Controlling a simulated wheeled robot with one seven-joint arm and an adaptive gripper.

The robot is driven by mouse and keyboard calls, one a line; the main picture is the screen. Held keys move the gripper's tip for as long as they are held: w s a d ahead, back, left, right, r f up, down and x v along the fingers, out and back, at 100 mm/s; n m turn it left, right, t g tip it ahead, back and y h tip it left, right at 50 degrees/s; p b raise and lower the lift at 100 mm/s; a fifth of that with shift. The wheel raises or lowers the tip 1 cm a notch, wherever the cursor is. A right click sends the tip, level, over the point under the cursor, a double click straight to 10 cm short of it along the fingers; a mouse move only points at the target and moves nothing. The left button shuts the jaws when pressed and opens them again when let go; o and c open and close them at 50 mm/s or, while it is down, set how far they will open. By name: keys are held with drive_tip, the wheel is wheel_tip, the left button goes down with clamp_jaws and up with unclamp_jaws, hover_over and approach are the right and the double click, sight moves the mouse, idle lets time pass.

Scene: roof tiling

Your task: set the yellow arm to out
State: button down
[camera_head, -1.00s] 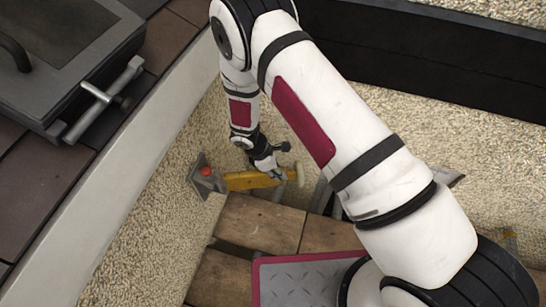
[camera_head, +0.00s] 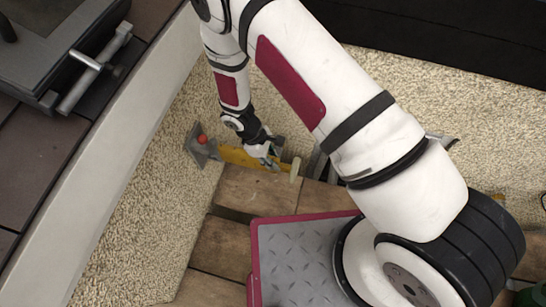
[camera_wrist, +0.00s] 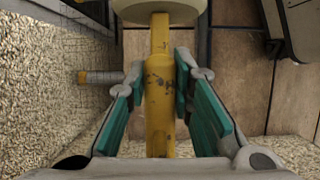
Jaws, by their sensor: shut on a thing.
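The yellow arm (camera_head: 238,156) is a worn yellow bar running from a grey bracket with a red knob (camera_head: 202,139) on the left to a pale round end (camera_head: 295,169) on the right. My gripper (camera_head: 268,157) is at the bar's right part, near the round end. In the wrist view the yellow arm (camera_wrist: 160,95) passes between the teal pads of my gripper (camera_wrist: 160,88), which is shut on it. The pale round end (camera_wrist: 158,10) shows at the top of that view. The bracket is outside the wrist view.
Wooden planks (camera_head: 255,190) lie just below the yellow arm. A grey hatch with a metal bar (camera_head: 92,70) sits on dark tiles at upper left. A checker-plate platform (camera_head: 300,255) is at the lower middle.

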drive_tip(key=shift+s+a, duration=0.2)
drive_tip(key=shift+a, duration=0.1)
drive_tip(key=c, duration=1.4)
unclamp_jaws()
drive_tip(key=shift+c, duration=0.2)
drive_tip(key=shift+o, duration=0.2)
drive_tip(key=shift+d, duration=0.1)
drive_tip(key=v, duration=1.2)
